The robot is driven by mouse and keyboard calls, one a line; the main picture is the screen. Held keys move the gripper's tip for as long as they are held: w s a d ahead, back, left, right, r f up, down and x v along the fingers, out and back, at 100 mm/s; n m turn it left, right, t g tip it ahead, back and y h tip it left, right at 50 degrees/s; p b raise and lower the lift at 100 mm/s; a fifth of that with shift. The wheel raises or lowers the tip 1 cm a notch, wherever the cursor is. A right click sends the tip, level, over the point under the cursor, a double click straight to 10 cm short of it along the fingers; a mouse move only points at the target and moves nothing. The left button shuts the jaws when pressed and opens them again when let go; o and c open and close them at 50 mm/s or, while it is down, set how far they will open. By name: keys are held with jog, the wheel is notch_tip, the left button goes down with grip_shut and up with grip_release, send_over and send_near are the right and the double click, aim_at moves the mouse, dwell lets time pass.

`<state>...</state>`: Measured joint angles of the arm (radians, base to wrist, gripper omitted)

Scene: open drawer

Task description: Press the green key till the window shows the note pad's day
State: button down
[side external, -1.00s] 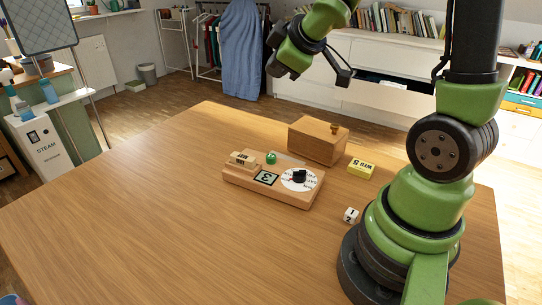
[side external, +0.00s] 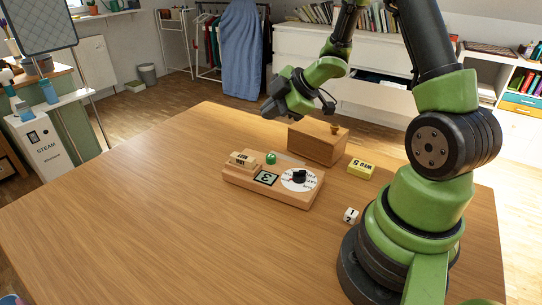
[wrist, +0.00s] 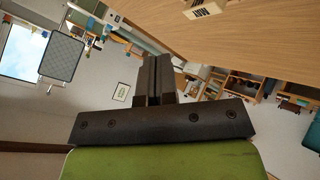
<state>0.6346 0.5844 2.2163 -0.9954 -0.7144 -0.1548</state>
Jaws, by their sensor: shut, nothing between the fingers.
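The wooden calendar device (side external: 236,177) lies on the table in the side external view. Its green key (side external: 271,158) stands at the back edge, and its small window (side external: 266,178) shows a single digit that looks like 3, seen upside down. A white dial (side external: 300,179) with a black knob is on its right part. The yellow note pad (side external: 361,168) reads "WED 5", seen upside down, right of the device. My gripper (side external: 270,111) is above and behind the green key, apart from it. In the wrist view my gripper (wrist: 155,62) has its fingers together and empty.
A wooden box (side external: 318,145) with a knob stands right behind the device, close to my gripper. A white block (side external: 351,215) with digits lies near my base. A lettered wooden block (side external: 242,159) sits on the device's left end. The table's left and front are clear.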

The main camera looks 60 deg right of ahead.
aim_at(271, 157)
jog(key=shift+f, duration=4.3)
jog(key=shift+f, duration=0.15)
jog(key=shift+f, duration=0.25)
jog(key=shift+f, duration=0.8)
jog(key=shift+r, duration=1.25)
jog(key=shift+r, duration=2.5)
